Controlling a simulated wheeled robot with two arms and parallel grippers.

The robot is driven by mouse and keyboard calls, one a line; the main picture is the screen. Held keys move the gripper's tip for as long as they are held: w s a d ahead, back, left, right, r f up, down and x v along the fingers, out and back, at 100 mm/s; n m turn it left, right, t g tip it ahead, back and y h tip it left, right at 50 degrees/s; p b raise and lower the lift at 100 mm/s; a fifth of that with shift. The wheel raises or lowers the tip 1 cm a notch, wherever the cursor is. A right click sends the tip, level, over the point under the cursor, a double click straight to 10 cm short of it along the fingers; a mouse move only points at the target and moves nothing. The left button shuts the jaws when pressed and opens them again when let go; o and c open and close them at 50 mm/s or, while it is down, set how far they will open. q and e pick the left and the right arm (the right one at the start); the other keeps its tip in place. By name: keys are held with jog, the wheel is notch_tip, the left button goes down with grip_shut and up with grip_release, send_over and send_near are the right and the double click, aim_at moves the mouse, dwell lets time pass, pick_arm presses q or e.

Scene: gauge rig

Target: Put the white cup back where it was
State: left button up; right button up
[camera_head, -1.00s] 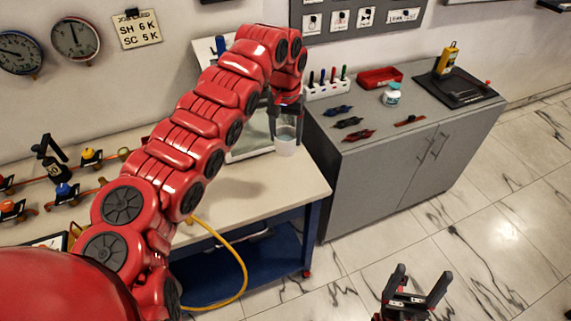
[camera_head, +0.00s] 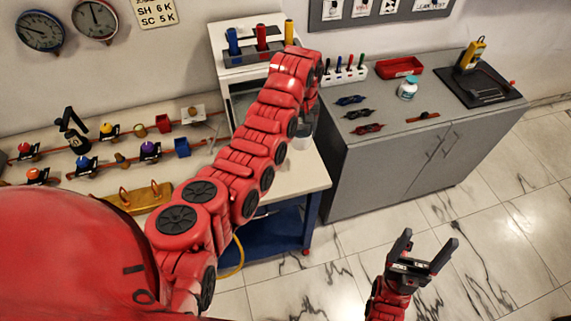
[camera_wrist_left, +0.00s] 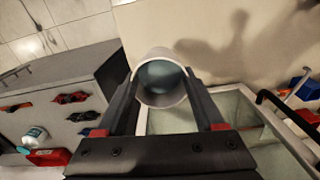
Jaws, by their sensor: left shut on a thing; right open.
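The white cup (camera_wrist_left: 158,57) is between the two fingers of my left gripper (camera_wrist_left: 162,82), which is shut on it. I look down into its round mouth; the inside looks grey-blue. In the head view the cup (camera_head: 303,138) shows only in part, behind my red left arm, over the right side of the light table (camera_head: 300,178). My arm hides most of the left gripper there. I cannot tell whether the cup touches the table. My right gripper (camera_head: 428,254) is open and empty, low over the floor at the right.
A white-framed glass-topped unit (camera_wrist_left: 208,108) is beside the cup. A rack with blue, red and yellow items (camera_head: 262,45) stands behind. The grey cabinet (camera_head: 400,150) to the right bears a red tray (camera_head: 399,68), a jar (camera_head: 408,88) and several small tools. Valves on pipes (camera_head: 108,130) line the left.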

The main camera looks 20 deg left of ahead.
pick_arm(q)
jog(key=shift+s+a+f, duration=0.15)
jog(key=shift+s+f, duration=0.15)
jog(key=shift+s, duration=0.05)
jog(key=shift+s+a+f+n+p, duration=0.2)
jog(key=shift+s+f+n+p, duration=0.1)
jog(key=shift+s+f+p, duration=0.2)
jog(key=s+a+f+p, duration=0.3)
jog(key=s+p, duration=0.1)
jog(key=s, duration=0.4)
jog(key=s+a+f+p, duration=0.2)
jog(key=s+p, duration=0.2)
jog(key=s, duration=0.4)
jog(key=w+b, duration=0.1)
jog(key=w, duration=0.1)
jog(key=w+f+b, duration=0.1)
jog(key=w+b, duration=0.2)
jog(key=w, duration=0.1)
jog(key=shift+w+d+f, duration=0.3)
jog(key=shift+w, duration=0.05)
jog(key=w+b, duration=0.6)
jog(key=shift+d+f+b, duration=0.3)
jog(key=shift+f, duration=0.1)
jog(key=shift+w+r+p, duration=0.3)
jog(key=shift+w+r, duration=0.1)
jog(key=shift+w, duration=0.2)
jog(key=shift+w+f, duration=0.1)
jog(key=shift+w, duration=0.55)
